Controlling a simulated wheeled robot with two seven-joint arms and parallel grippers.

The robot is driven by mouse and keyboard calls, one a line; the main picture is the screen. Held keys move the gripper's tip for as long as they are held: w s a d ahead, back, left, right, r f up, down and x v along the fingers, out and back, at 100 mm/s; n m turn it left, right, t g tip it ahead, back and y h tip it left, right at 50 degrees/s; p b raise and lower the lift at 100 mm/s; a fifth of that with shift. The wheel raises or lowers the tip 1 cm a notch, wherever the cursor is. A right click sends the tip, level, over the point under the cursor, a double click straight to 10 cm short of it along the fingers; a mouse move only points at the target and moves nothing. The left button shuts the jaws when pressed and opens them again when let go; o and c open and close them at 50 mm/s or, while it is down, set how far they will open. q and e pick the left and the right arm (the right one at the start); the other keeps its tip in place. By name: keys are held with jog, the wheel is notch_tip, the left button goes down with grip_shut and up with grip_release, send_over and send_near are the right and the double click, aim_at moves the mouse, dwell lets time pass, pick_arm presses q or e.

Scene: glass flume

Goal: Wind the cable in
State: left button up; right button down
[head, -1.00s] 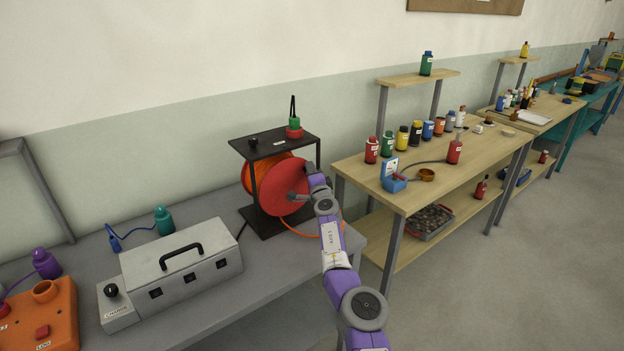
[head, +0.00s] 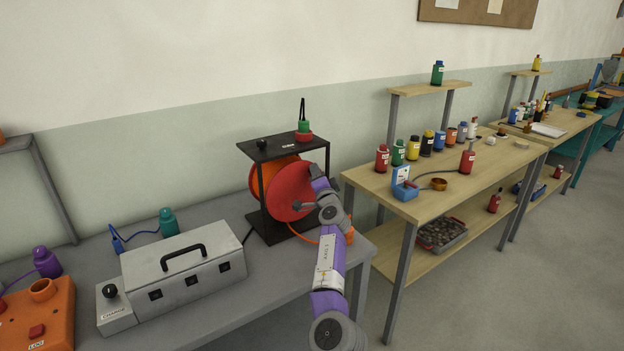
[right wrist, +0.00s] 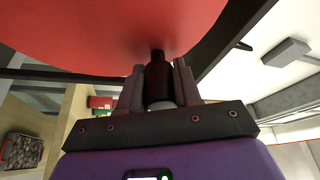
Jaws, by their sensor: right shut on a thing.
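The cable reel has a red flange (head: 288,190) and orange cable (head: 258,176) wound behind it, inside a black frame (head: 262,200) on the grey bench. A strand of orange cable (head: 302,237) runs from under the reel to the right, partly behind my arm. My right gripper (head: 316,177) is at the right side of the flange. In the right wrist view, its fingers (right wrist: 158,80) are shut around a dark handle (right wrist: 157,72) standing out from the red flange. The fingertips are hard to make out in the head view. My left gripper is out of view.
A grey case (head: 183,275) stands on the bench left of the reel, with an orange box (head: 40,315) at far left. A green-and-red item (head: 304,130) stands on the frame top. A wooden table (head: 450,165) with several bottles is to the right.

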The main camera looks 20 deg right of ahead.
jog(key=shift+w+a, duration=0.1)
jog(key=shift+a, duration=0.6)
jog(key=c, duration=0.8)
grip_release()
jog(key=shift+r, duration=0.1)
jog(key=shift+d, duration=0.1)
jog(key=shift+d, duration=0.1)
jog(key=shift+s, duration=0.2)
jog(key=shift+s, duration=0.7)
jog(key=shift+a+v, duration=0.1)
jog(key=shift+v, duration=1.4)
jog(key=shift+a+v, duration=0.15)
jog(key=shift+v, duration=1.3)
jog(key=shift+c, duration=0.5)
